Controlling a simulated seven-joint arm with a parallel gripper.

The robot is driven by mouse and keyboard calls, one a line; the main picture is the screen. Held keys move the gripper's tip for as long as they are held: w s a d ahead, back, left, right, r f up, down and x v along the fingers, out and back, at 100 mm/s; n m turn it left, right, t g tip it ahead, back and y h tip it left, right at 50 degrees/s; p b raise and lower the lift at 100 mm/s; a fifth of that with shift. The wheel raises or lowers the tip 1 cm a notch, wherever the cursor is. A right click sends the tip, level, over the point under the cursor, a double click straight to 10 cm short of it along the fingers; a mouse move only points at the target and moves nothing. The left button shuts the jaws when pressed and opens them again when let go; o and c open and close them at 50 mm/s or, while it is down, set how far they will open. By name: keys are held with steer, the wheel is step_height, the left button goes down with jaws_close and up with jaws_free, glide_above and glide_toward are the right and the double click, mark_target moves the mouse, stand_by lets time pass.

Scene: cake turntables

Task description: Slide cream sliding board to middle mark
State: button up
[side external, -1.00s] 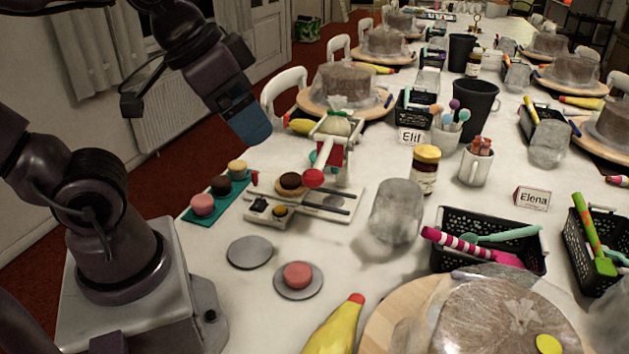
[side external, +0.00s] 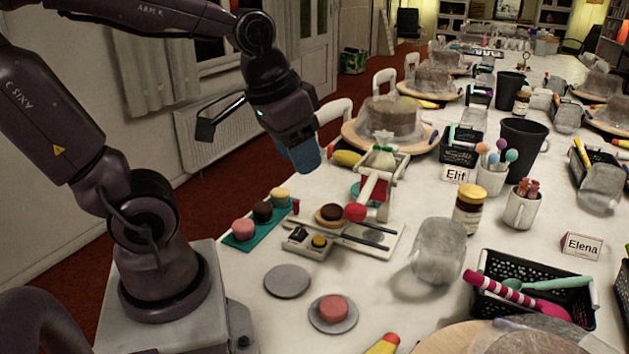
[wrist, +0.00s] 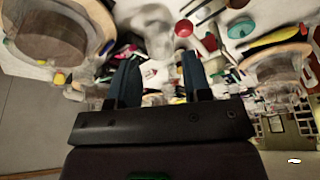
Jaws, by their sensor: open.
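The cream sliding board (side external: 303,247) is a small pale board with a yellow-topped dark knob, at the left front of a pale base (side external: 388,249) with dark rails. Any middle mark is too small to make out. A chocolate-topped round (side external: 330,215) sits behind the board. A press with a red ball-ended lever (side external: 355,212) stands over the base's rear. My gripper (side external: 306,160) hangs in the air above and behind the board, with blue fingertips. In the wrist view its two fingers (wrist: 162,75) are apart with nothing held between them.
A teal tray (side external: 245,244) with pink, dark and yellow rounds lies left of the base. Two grey discs lie in front, a bare one (side external: 287,282) and one under a pink round (side external: 333,308). A cloudy glass (side external: 438,250) stands close on the right.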

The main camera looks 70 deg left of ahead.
steer(key=w+a+f+n+g, duration=0.1)
steer(key=w+a+f+g, duration=0.3)
steer(key=a, duration=0.5)
steer(key=m, duration=0.9)
glide_above(296, 200)
steer(key=shift+h, duration=0.4)
steer(key=f, duration=1.4)
steer(key=shift+s+d+f, duration=0.15)
steer(key=shift+s+f, duration=0.05)
steer(key=shift+f, duration=0.15)
steer(key=shift+w+r+m, duration=0.15)
steer(key=shift+w+m, duration=0.05)
steer(key=shift+m, duration=1)
steer(key=shift+f, duration=0.3)
step_height(296, 200, down, 8)
steer(key=shift+f, duration=0.45)
steer(key=shift+c, duration=0.6)
steer(key=c, duration=0.6)
steer(key=shift+c, duration=0.2)
steer(key=shift+w+d+r, duration=0.15)
steer(key=shift+w+d, duration=4)
steer(key=shift+w, duration=0.25)
